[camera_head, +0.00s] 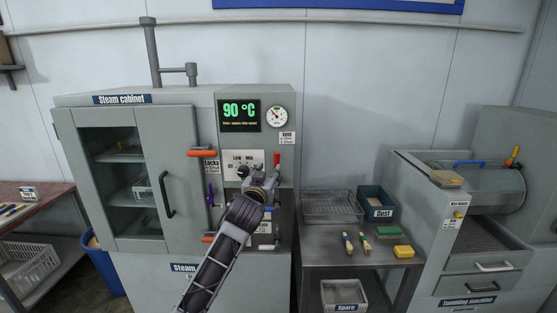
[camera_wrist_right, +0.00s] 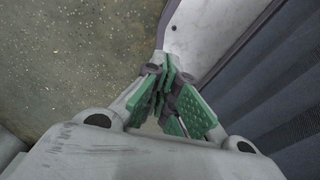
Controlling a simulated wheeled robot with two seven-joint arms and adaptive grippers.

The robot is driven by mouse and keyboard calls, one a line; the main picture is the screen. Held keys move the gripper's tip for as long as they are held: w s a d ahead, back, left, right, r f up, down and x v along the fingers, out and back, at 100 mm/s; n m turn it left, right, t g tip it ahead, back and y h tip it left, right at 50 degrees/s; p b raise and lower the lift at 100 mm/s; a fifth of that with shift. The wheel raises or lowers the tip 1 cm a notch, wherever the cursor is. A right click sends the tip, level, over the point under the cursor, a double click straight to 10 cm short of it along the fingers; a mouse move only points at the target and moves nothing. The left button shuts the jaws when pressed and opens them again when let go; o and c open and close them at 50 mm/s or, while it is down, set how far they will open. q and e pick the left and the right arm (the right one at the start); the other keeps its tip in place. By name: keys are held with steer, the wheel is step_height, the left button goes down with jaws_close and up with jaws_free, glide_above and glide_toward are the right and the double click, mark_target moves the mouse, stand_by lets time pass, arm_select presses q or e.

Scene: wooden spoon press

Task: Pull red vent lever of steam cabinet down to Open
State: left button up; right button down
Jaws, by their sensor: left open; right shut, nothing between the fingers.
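The grey steam cabinet (camera_head: 250,100) stands at centre left in the head view. The red vent lever (camera_head: 277,158) is on its control panel, below the small Vent label (camera_head: 287,138); its red handle points up. My left gripper (camera_head: 264,178) is open in front of the panel, just below and left of the red handle. It hides the lever's lower part and part of the panel, and I cannot tell whether it touches the lever. My right gripper (camera_wrist_right: 168,98) shows in the right wrist view, its green-padded fingers shut and empty above a speckled floor.
The display (camera_head: 240,115) reads 90 °C beside a round gauge (camera_head: 277,117). To the right, a metal table (camera_head: 325,255) holds a wire basket, a Dust bin (camera_head: 376,205) and brushes. The tumbling machine (camera_head: 425,215) stands beyond.

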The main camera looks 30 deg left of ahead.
arm_select(q)
steer(key=p, duration=0.2)
glide_toward(276, 159)
steer(key=shift+x, duration=3.45)
steer(key=shift+p+x, duration=0.5)
steer(key=shift+x, duration=1.6)
steer(key=shift+w+f, duration=0.1)
arm_select(e)
steer(key=r, duration=0.3)
steer(key=shift+a+r, duration=0.2)
steer(key=shift+a, duration=0.2)
steer(key=shift+d, duration=0.2)
arm_select(q)
jaws_close()
